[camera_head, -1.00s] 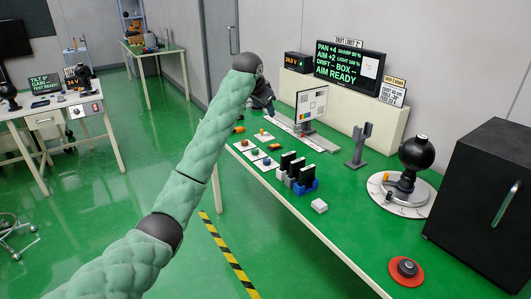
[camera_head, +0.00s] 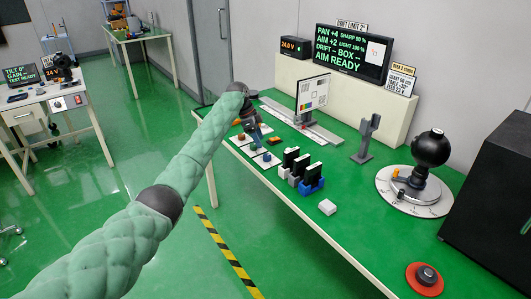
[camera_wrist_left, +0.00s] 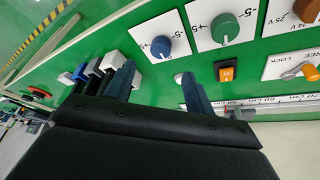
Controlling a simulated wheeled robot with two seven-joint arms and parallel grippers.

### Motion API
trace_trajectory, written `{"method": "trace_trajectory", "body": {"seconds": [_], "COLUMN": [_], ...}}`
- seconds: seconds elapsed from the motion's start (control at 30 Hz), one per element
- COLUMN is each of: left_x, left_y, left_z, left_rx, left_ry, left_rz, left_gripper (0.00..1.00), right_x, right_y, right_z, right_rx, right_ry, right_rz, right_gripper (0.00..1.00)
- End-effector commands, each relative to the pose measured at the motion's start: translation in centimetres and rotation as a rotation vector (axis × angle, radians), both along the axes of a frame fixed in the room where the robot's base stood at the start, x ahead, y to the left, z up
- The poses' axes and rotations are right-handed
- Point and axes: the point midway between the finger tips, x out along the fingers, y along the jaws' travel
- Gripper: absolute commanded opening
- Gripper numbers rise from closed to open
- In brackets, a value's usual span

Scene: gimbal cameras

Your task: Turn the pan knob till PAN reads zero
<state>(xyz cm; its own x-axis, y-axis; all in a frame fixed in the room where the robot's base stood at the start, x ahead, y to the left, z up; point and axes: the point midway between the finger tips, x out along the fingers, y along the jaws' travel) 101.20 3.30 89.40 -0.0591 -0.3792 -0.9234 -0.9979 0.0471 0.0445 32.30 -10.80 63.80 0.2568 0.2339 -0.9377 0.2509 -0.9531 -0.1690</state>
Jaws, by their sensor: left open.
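The dark monitor (camera_head: 350,50) at the back of the bench reads PAN +4, AIM +2 and AIM READY. Knobs on white plates stand at the bench's left edge: a blue knob (camera_head: 267,158), a green knob (camera_head: 253,148) and a brown one. I cannot read which is the pan knob. My left gripper (camera_head: 260,138) hangs just above these plates, pointing down. In the left wrist view its fingers (camera_wrist_left: 158,88) are apart with nothing held. The blue knob (camera_wrist_left: 161,46) and green knob (camera_wrist_left: 225,27) lie beyond the fingertips, apparently untouched. My right gripper is out of view.
An orange rocker switch (camera_wrist_left: 227,73) sits near the fingers. A test chart (camera_head: 312,95) stands behind.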

Motion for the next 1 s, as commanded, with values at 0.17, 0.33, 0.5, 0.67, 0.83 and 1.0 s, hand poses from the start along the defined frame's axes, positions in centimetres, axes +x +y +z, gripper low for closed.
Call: {"method": "trace_trajectory", "body": {"seconds": [0.17,0.33,0.5,0.67,0.83,1.0], "left_x": [0.0,-0.1,-0.3,-0.4,-0.4,-0.5], "left_y": [0.0,-0.3,-1.3,-2.1,-2.7,-2.9], "left_z": [0.0,-0.8,-2.9,-5.1,-6.6,-7.2], "left_rx": [-0.005,-0.005,-0.006,-0.006,-0.005,-0.005], "left_ry": [-0.038,-0.045,-0.043,-0.043,-0.044,-0.046], "left_rz": [-0.095,-0.114,-0.112,-0.111,-0.11,-0.111], "left_gripper": [0.54,0.54,0.54,0.54,0.54,0.54], "right_x": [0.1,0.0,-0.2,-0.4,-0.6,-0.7], "right_y": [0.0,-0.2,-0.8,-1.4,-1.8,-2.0], "right_z": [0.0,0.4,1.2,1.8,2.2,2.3], "right_rx": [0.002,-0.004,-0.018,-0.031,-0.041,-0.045], "right_ry": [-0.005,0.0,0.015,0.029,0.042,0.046], "right_rz": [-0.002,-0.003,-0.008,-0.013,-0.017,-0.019], "right_gripper": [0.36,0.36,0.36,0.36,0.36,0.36]}}
